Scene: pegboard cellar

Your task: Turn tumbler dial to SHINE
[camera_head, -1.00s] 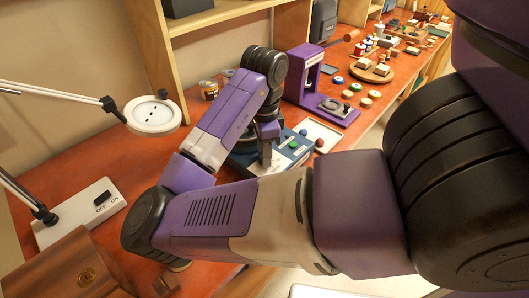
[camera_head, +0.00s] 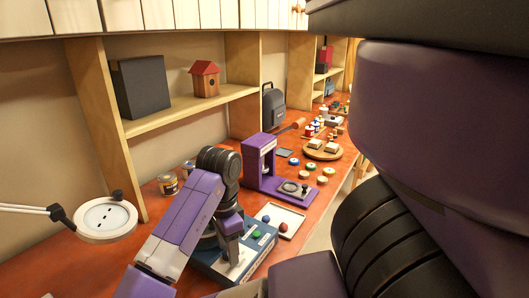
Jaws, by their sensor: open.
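My gripper (camera_head: 232,258) points down at the machine's near side, beneath my purple and black arm. The gripper is open, but its fingertips are small and partly hidden. The dial and any SHINE label cannot be made out; my arm covers part of the machine. Whether the fingers touch it cannot be told.
A white tray (camera_head: 290,213) with a red ball (camera_head: 283,227) lies right of the machine. A purple press (camera_head: 262,170) stands behind it. Tins (camera_head: 168,183) and a white lamp (camera_head: 106,216) are at left. Round lids and a wooden board (camera_head: 323,153) lie further back.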

